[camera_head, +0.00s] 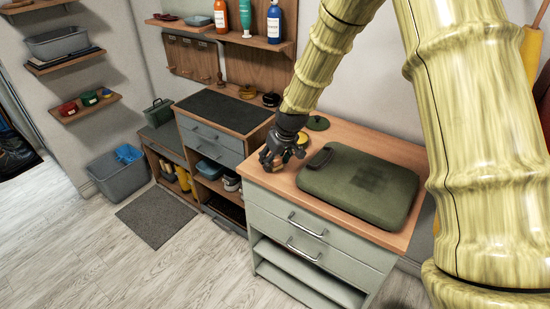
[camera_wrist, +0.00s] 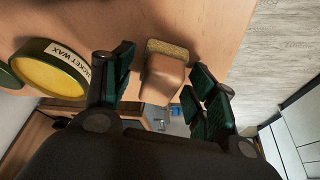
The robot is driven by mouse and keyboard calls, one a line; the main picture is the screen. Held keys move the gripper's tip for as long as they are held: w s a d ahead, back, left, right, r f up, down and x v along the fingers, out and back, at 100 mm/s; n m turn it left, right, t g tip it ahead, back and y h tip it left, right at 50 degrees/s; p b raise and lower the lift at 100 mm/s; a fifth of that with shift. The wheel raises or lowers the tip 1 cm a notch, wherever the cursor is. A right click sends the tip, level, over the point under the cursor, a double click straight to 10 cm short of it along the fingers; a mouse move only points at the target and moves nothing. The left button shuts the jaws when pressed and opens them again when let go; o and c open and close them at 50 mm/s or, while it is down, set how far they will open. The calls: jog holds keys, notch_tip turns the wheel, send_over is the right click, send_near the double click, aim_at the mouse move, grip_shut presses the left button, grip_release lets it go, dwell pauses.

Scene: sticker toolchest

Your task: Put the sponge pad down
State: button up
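The sponge pad, a tan block (camera_wrist: 163,76) with a yellowish sponge strip (camera_wrist: 168,47), is between the fingers of my gripper (camera_wrist: 162,62) in the wrist view. Its strip side faces the wooden worktop (camera_wrist: 200,22); I cannot tell for sure whether it touches the wood. A gap shows between the left finger and the block, and the fingers look spread. In the head view my gripper (camera_head: 279,158) is low over the left front part of the worktop (camera_head: 258,176). The pad is hidden or too small to make out there.
A yellow tin labelled with wax (camera_wrist: 50,72) lies beside the left finger. A green case (camera_head: 358,186) fills much of the worktop's right part. A darker-topped cabinet (camera_head: 222,110) stands to the left, and a grey bin (camera_head: 118,178) is on the floor.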

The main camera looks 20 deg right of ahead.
jog(key=shift+r, duration=0.15)
jog(key=v, duration=1.2)
dwell(0.6)
